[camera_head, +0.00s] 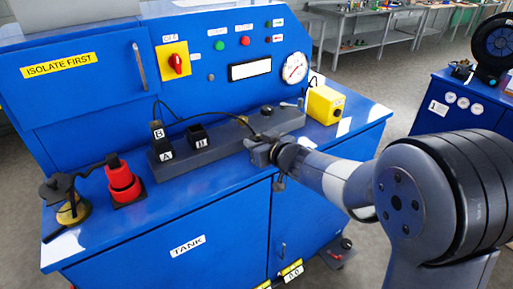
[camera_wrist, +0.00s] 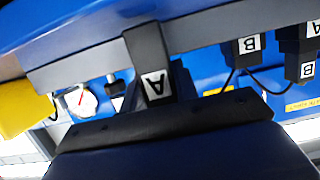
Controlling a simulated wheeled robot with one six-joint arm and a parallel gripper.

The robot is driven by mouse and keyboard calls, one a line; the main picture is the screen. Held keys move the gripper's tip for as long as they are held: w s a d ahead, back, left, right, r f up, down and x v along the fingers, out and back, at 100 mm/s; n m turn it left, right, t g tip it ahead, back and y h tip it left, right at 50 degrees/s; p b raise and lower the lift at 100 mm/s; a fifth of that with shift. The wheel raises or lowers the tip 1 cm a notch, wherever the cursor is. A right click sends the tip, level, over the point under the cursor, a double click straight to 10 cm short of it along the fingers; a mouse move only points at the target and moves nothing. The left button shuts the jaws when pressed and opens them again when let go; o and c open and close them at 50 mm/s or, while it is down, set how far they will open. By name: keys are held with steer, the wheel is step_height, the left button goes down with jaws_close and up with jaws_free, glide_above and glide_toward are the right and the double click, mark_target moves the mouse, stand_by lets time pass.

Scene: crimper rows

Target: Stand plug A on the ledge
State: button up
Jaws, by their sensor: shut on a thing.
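My gripper (camera_head: 262,152) is over the right part of the long grey socket block (camera_head: 228,132). It is shut on plug A (camera_wrist: 155,84), a dark block with a white A label, which appears upside down in the wrist view. In the head view the gripper hides plug A. I cannot tell whether plug A touches the block. The blue ledge (camera_head: 222,183) runs along the machine in front of the block. The block's left position is labelled A (camera_head: 166,155), with black plug B (camera_head: 157,130) standing in it. The position labelled B (camera_head: 200,141) is to its right.
A yellow box (camera_head: 325,105) stands right of the block. A red object (camera_head: 123,180) and a black-and-yellow object (camera_head: 66,208) stand at the ledge's left. A black cable (camera_head: 205,115) arches behind the block. Bare ledge lies in front of the block.

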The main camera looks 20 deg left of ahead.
steer(key=shift+f, duration=0.2)
steer(key=shift+f, duration=0.2)
steer(key=o, duration=1)
steer(key=shift+r, duration=0.1)
steer(key=shift+r, duration=0.25)
steer(key=p+v, duration=0.1)
steer(key=v, duration=1.1)
steer(key=shift+f, duration=0.1)
